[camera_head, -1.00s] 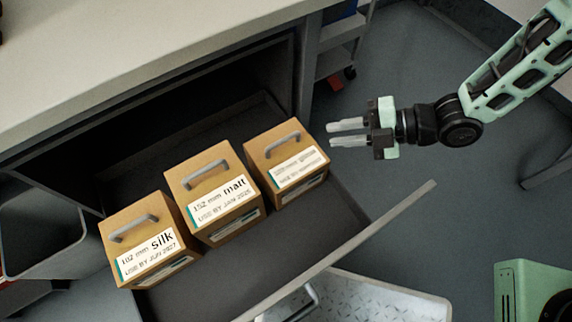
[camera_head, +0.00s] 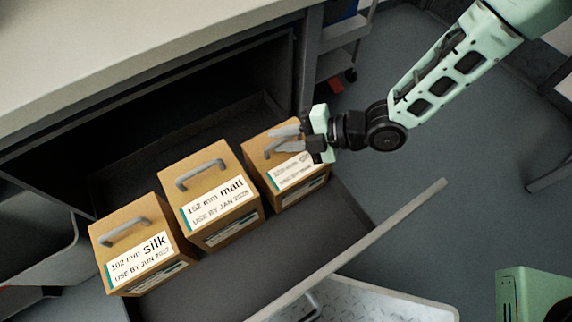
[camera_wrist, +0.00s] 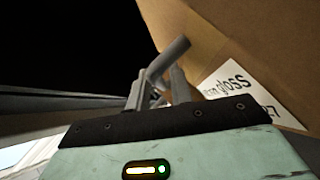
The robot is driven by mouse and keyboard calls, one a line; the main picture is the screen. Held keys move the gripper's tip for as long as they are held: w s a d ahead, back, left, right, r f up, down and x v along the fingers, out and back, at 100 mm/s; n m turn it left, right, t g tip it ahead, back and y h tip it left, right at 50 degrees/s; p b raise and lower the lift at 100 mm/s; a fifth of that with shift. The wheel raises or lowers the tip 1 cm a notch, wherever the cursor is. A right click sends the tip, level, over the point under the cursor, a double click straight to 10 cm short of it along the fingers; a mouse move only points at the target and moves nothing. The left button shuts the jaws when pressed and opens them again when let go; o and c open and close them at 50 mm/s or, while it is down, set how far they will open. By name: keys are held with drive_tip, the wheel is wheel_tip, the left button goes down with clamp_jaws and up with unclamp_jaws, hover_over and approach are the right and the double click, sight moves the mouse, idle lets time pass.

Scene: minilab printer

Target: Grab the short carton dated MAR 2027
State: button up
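The right-hand carton (camera_head: 303,190) is brown with a grey handle (camera_head: 268,149) and a white label. Its label is too blurred to read in the head view. In the wrist view the carton (camera_wrist: 225,40) shows "gloss" and a date ending in "27"; the month is hidden. My gripper (camera_head: 284,139) is over this carton's top, with its fingers at the handle. In the wrist view the gripper (camera_wrist: 158,92) has its fingers apart, with the handle (camera_wrist: 168,58) running down between them. I cannot tell whether they touch it.
A matt carton (camera_head: 213,162) and a silk carton (camera_head: 124,220), labelled JUN 2027, stand to the left in the same open drawer (camera_head: 345,215). The worktop (camera_head: 130,60) overhangs behind. Bare drawer floor lies in front of the cartons.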

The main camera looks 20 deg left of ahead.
drive_tip(key=shift+a, duration=0.1)
clamp_jaws()
idle(1.3)
